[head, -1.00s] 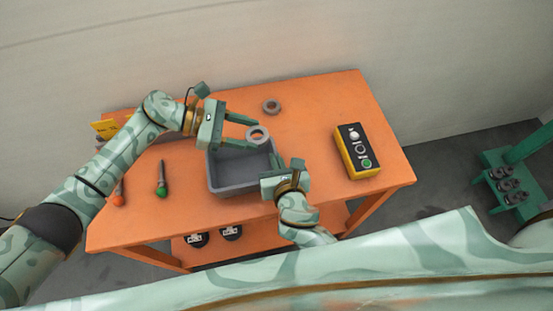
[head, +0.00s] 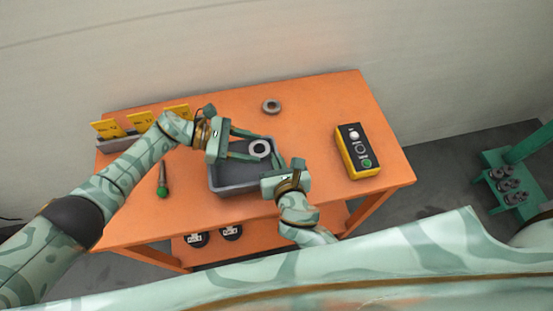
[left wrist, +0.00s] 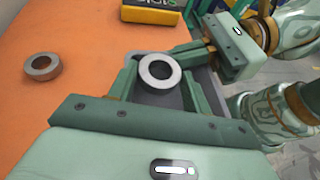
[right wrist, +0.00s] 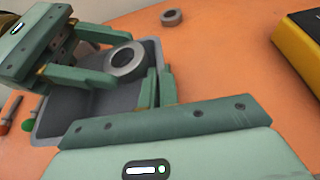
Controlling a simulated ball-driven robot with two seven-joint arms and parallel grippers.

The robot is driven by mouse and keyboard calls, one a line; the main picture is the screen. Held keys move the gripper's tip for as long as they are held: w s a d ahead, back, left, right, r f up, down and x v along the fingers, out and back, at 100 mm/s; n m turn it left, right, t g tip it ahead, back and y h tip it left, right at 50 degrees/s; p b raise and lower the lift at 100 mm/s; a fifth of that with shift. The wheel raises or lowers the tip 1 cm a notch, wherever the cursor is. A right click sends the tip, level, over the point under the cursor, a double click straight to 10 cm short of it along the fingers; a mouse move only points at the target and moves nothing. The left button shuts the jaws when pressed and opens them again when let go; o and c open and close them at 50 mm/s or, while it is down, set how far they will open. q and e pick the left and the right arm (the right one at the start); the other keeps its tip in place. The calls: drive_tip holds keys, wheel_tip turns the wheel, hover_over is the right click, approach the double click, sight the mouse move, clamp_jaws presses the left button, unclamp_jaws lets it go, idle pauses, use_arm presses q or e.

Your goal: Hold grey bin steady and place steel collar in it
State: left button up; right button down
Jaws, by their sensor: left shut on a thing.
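The steel collar (head: 260,148) is a thick grey ring between the fingertips of my left gripper (head: 257,150). It is over the grey bin (head: 232,190), near the bin's right part, and also shows in the left wrist view (left wrist: 160,71) and right wrist view (right wrist: 125,58). The bin is an open rectangular box on the orange table. My right gripper (right wrist: 160,88) has its fingers close together on either side of the bin's right wall. The collar's exact height above the bin floor is hard to tell.
Another grey ring (head: 271,106) lies on the table behind the bin. A yellow and black button box (head: 359,151) stands at right. A green-tipped tool (head: 162,180) lies left of the bin. Yellow cards (head: 105,129) stand in a holder at the back left.

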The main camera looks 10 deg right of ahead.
use_arm(q)
drive_tip(key=o, duration=1.2)
drive_tip(key=shift+s+a+f, duration=0.15)
drive_tip(key=shift+s+f, duration=0.05)
drive_tip(key=shift+f, duration=0.45)
use_arm(e)
drive_tip(key=shift+s+a, duration=0.15)
drive_tip(key=shift+a, duration=0.05)
use_arm(q)
drive_tip(key=shift+f, duration=0.15)
drive_tip(key=shift+a, duration=0.1)
use_arm(e)
drive_tip(key=shift+d+f, duration=0.1)
drive_tip(key=shift+d, duration=0.05)
use_arm(q)
drive_tip(key=v, duration=0.4)
drive_tip(key=r+v, duration=0.1)
drive_tip(key=v, duration=0.7)
drive_tip(key=shift+w+d+r, duration=0.15)
drive_tip(key=shift+d+r, duration=0.05)
use_arm(e)
drive_tip(key=c, duration=1.6)
unclamp_jaws()
use_arm(q)
drive_tip(key=shift+w+d, duration=0.1)
